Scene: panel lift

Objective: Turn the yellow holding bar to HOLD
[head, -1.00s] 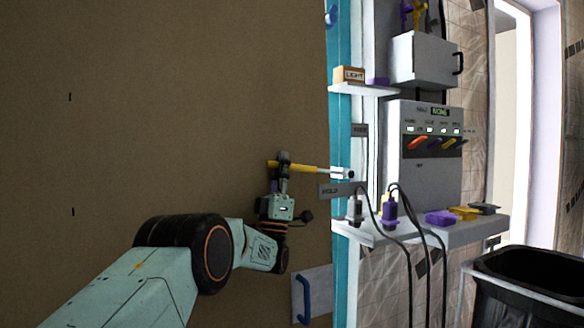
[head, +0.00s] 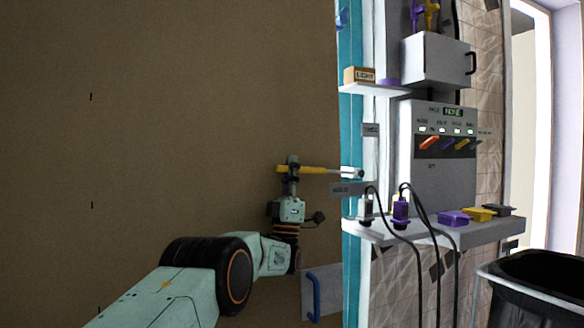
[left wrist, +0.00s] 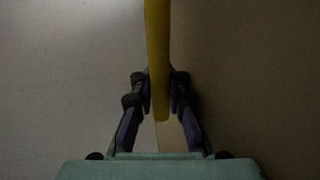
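The yellow holding bar (head: 312,170) lies nearly level across the right edge of the large brown panel (head: 200,100). Its right end meets a pale pivot (head: 352,173) on the teal post. My left gripper (head: 292,164) is at the bar's free left end, with its fingers around it. In the left wrist view the bar (left wrist: 157,50) runs between the two fingers (left wrist: 161,92), which look closed against its sides. A grey plate (head: 350,189) sits just below the pivot and another (head: 371,130) above it; their lettering is hard to read now. My right gripper is not in view.
A shelf (head: 440,232) with plugs, cables and small coloured blocks juts out right of the post. A control box (head: 440,175) with coloured levers hangs above it. A black bin (head: 540,275) stands lower right. A blue handle (head: 314,297) is below my gripper.

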